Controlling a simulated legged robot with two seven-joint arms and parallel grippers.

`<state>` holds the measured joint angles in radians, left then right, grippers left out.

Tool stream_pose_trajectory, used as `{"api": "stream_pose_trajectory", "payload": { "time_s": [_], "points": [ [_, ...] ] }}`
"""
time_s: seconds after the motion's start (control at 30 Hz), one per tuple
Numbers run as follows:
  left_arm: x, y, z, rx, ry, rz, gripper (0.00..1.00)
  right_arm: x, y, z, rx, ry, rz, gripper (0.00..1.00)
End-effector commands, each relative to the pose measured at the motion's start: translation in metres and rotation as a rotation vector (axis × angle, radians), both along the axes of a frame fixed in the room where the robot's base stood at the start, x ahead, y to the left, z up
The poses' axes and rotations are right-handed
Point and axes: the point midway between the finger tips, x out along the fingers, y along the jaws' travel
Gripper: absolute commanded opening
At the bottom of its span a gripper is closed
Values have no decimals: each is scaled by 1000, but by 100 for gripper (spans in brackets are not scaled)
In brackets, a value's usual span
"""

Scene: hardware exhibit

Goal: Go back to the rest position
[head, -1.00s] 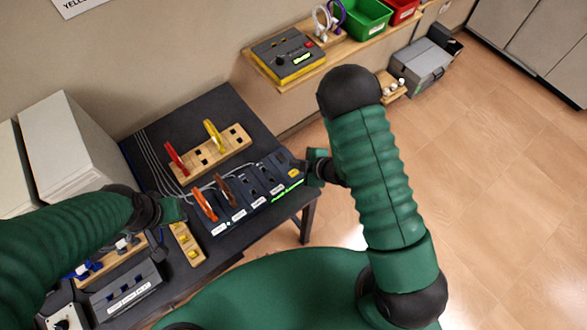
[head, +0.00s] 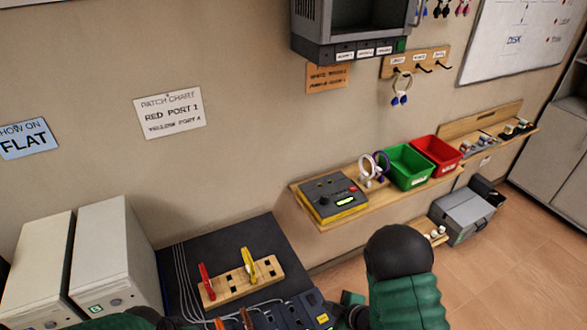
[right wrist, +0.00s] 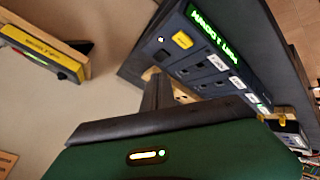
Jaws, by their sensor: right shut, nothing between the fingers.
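My right gripper (head: 348,310) is shut and empty. In the head view it is at the bottom edge, just right of the dark port panel (head: 290,318), partly cut off by the frame. In the right wrist view its closed fingers (right wrist: 157,92) point toward the panel (right wrist: 215,65), which has a lit green display and a yellow button. I cannot tell the exact gap between them. My left arm only shows as a strip at the bottom left of the head view; its gripper is out of frame.
A wooden block (head: 240,284) with a red and a yellow plug stands on the dark table (head: 205,252). White boxes (head: 115,250) stand at left. A wall shelf (head: 355,208) holds a grey-yellow device (head: 332,197), a green bin (head: 408,166) and a red bin (head: 437,153). Floor at right is open.

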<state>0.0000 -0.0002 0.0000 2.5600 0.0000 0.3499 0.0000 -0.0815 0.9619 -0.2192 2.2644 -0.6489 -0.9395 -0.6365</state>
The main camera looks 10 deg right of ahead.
Motion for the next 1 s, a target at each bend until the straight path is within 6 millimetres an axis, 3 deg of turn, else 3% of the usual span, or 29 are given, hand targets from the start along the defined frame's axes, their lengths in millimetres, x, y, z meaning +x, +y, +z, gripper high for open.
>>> {"api": "stream_pose_trajectory", "payload": {
  "time_s": [0.1, 0.17, 0.3, 0.43, 0.5, 0.6, 1.0],
  "points": [
    [0, 0, -21, 0, 0, 0, 36, 9, -23, 18, -2, 71, -214, 0],
    [0, 0, -32, 0, 0, 0, 36, 2, -39, 32, 16, 144, -386, 0],
    [0, 0, -56, 0, 1, 0, 36, -51, -57, 65, 112, 347, -792, 0],
    [0, 0, -69, 0, 1, 0, 36, -108, -50, 84, 203, 515, -1049, 0],
    [0, 0, -71, 0, 0, 0, 36, -129, -45, 90, 232, 576, -1127, 0],
    [0, 0, -71, 0, 0, 0, 36, -142, -41, 94, 249, 619, -1175, 0],
    [0, 0, -70, 0, 0, 0, 36, -144, -41, 96, 247, 623, -1177, 0]
  ]
}}
